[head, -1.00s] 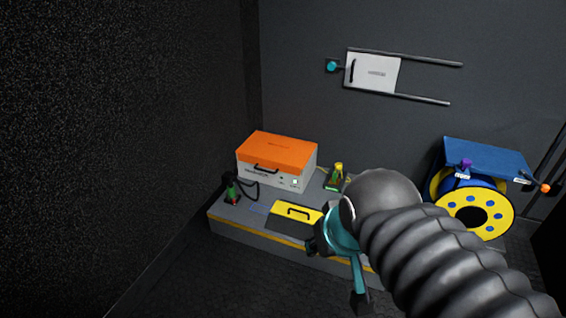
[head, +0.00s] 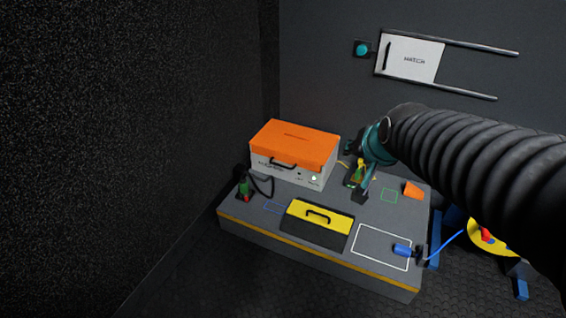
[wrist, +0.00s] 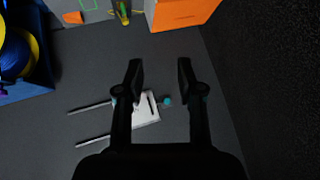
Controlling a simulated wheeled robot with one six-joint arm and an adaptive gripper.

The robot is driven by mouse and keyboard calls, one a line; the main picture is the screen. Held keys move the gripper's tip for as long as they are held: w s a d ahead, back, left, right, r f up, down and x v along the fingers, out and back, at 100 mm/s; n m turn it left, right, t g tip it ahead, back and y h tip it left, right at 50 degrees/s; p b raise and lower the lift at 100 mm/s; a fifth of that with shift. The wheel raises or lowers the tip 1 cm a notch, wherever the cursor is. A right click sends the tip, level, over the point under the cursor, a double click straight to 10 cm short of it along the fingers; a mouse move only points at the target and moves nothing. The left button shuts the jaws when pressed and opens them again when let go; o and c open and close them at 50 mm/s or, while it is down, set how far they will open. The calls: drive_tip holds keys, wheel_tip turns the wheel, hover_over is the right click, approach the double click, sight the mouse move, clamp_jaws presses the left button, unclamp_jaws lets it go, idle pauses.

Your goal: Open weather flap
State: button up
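No part in view is marked as a weather flap. A white panel labelled HATCH (head: 415,60) sits at the left end of two wall rails, with a dark handle at its left side; it also shows in the wrist view (wrist: 149,113). A blue panel (wrist: 28,90) is beside the yellow cable reel in the wrist view. In the head view my arm hides most of that area. My gripper (wrist: 160,68) is open and empty, its two fingers apart. In the head view my gripper (head: 358,172) is over the back of the low platform, right of the orange-lidded box.
The low grey platform (head: 238,213) carries the orange-lidded box (head: 294,146), a yellow-topped toolbox (head: 318,215), a blue connector (head: 402,250) and an orange wedge (head: 413,190). A teal knob (head: 362,49) is left of the hatch. The yellow reel (head: 484,236) stands at right.

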drive_tip(key=w+a+f+m+t+b, duration=0.15)
drive_tip(key=w+a+f, duration=0.3)
drive_tip(key=w, duration=0.45)
drive_tip(key=w+a+f+m+t+y+b, duration=0.1)
drive_tip(key=w+a+f+m+t, duration=0.2)
drive_tip(key=w+f, duration=0.45)
drive_tip(key=w+a+f+m+t+b, duration=0.15)
drive_tip(key=w+a+f, duration=0.3)
drive_tip(key=w, duration=0.65)
drive_tip(key=w+a+f+m+t+h+b, duration=0.1)
drive_tip(key=a+f+m+t+b, duration=0.2)
drive_tip(key=f, duration=1.2)
drive_tip(key=w+a+f+m+t+b, duration=0.15)
drive_tip(key=a+f+m, duration=0.4)
drive_tip(key=f, duration=0.85)
drive_tip(key=shift+n+t, duration=0.35)
drive_tip(key=shift+n, duration=0.1)
drive_tip(key=w, duration=0.4)
drive_tip(key=w+r+b, duration=0.1)
drive_tip(key=w, duration=0.3)
drive_tip(key=w+r, duration=0.1)
drive_tip(key=w, duration=0.4)
drive_tip(key=shift+w+a+r, duration=0.1)
drive_tip(key=shift+a+r, duration=0.1)
drive_tip(key=shift+a, duration=0.2)
clamp_jaws()
